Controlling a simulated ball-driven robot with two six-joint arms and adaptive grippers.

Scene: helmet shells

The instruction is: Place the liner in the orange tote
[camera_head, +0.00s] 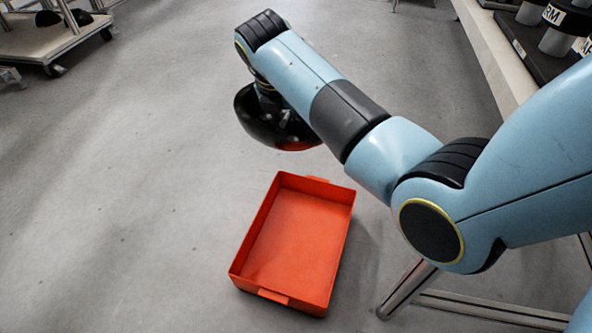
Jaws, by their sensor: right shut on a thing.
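The orange tote (294,235) is on the grey floor in the middle of the head view, and its inside looks empty. My right arm reaches in from the right. My right gripper (268,98) is shut on a dark, glossy, bowl-shaped liner (284,137). The liner hangs in the air just beyond the tote's far edge in the picture, apart from it. A reddish sheen shows on the liner's lower side. The fingertips are mostly hidden by the arm and the liner. My left gripper is not in view.
A wheeled cart (48,38) stands at the far left with a dark rounded thing on its deck. A bench (497,60) with dark holders and labels runs along the upper right. Metal frame legs (408,287) stand right of the tote. The floor left of the tote is clear.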

